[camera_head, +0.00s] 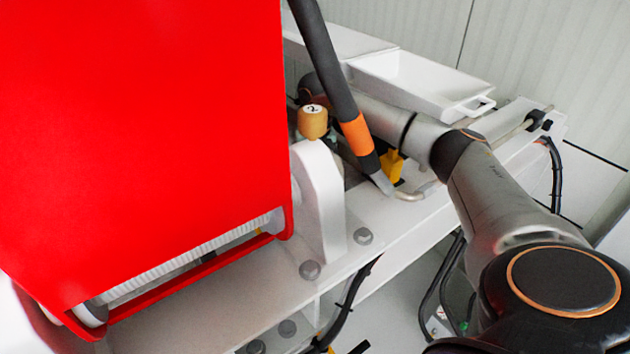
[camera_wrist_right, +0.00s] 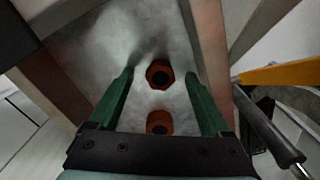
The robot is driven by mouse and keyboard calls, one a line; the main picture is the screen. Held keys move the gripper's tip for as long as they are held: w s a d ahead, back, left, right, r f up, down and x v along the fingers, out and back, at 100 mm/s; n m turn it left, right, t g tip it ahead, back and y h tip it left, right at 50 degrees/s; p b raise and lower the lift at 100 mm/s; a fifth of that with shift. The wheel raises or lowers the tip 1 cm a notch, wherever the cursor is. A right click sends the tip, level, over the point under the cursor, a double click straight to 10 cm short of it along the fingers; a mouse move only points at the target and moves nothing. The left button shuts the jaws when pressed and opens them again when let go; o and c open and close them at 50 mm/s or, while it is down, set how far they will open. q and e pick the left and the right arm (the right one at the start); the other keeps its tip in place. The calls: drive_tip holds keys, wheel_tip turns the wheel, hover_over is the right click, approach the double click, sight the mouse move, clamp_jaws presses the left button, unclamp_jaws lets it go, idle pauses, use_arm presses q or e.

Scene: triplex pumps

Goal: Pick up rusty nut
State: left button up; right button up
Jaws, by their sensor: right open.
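Two rusty orange-brown hex nuts with dark centre holes show in the right wrist view. One nut (camera_wrist_right: 159,74) is between the fingertips of my right gripper (camera_wrist_right: 160,76). The other nut (camera_wrist_right: 159,122) is closer to the gripper's palm. Both sit on a pale, worn metal surface (camera_wrist_right: 110,45). The green fingers are spread wide, one on each side, with a visible gap to the nuts; I cannot tell the height between them. In the head view my right arm reaches in from the right, and its gripper and the nuts are hidden. My left gripper is not in view.
A large red panel (camera_head: 140,120) fills the left of the head view. A black hose with an orange band (camera_head: 355,132) crosses before my right arm. A white tray (camera_head: 420,82) lies behind. In the wrist view, a yellow bar (camera_wrist_right: 285,74) and metal rod (camera_wrist_right: 268,130) are right.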

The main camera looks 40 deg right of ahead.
drive_tip(key=shift+f, duration=0.25)
clamp_jaws()
idle(0.5)
